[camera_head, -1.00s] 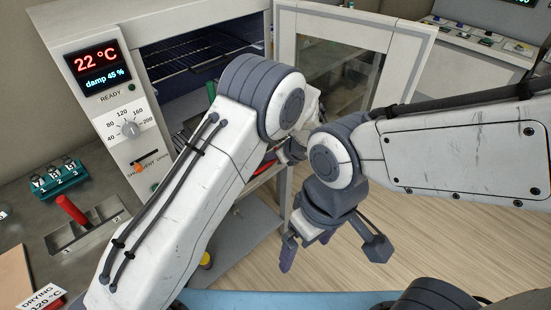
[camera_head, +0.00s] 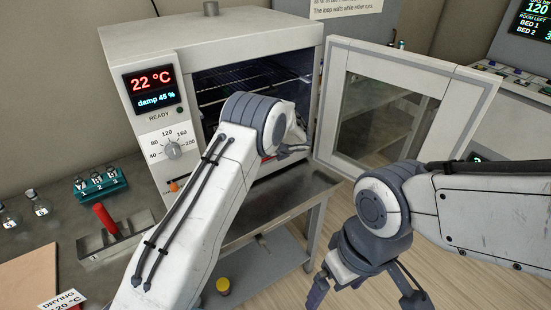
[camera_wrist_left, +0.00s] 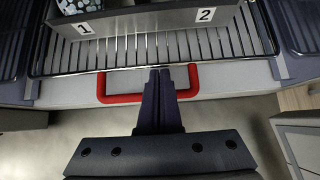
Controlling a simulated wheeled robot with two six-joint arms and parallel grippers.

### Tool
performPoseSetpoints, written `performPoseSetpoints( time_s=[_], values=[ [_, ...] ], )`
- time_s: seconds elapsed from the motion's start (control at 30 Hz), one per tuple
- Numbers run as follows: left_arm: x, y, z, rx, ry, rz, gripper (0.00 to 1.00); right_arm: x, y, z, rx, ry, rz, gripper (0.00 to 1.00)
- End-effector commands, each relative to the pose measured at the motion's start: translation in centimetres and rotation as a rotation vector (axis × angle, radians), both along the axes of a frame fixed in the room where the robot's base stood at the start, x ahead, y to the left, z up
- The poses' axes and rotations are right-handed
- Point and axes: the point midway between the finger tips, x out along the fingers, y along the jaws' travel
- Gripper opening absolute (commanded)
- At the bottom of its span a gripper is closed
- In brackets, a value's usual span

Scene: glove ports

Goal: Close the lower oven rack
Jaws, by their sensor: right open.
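In the left wrist view, the wire rack (camera_wrist_left: 225,47) carries a grey metal tray (camera_wrist_left: 150,24) marked 1 and 2. A red handle (camera_wrist_left: 112,99) is fixed to its front edge. My left gripper (camera_wrist_left: 160,72) has its fingers together and overlaps the middle of the handle. I cannot tell if it touches the handle. In the head view, my left arm reaches to the open oven (camera_head: 225,48), and its gripper (camera_head: 292,148) is partly hidden by the wrist. The lower rack is mostly hidden there. My right gripper (camera_head: 362,292) is open and empty, low in front of the door.
The oven door (camera_head: 335,100) stands open to the right. An upper wire rack (camera_head: 235,83) is inside the oven. Floor is free at the lower right.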

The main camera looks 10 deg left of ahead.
Motion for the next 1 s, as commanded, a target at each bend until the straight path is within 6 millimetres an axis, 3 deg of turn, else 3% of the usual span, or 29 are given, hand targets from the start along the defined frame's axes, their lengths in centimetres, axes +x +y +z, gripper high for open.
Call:
performPoseSetpoints(
  time_s=[0.13,0.67,0.83,1.0],
  values=[
    [0.4,1.0,0.0,-0.001,-0.002,0.004,0.00,0.0,0.0,0.0,0.000,0.000,0.000,0.96],
    [0.7,1.7,0.3,0.002,-0.007,0.005,0.00,0.0,0.0,0.0,0.000,0.000,0.000,0.96],
    [0.2,0.7,1.7,0.002,-0.008,0.004,0.00,0.0,0.0,0.9,0.000,0.000,0.000,0.96],
    [-1.1,-1.6,4.1,-0.001,-0.003,-0.004,0.00,0.0,0.0,2.6,0.000,0.000,0.000,0.96]
  ],
)
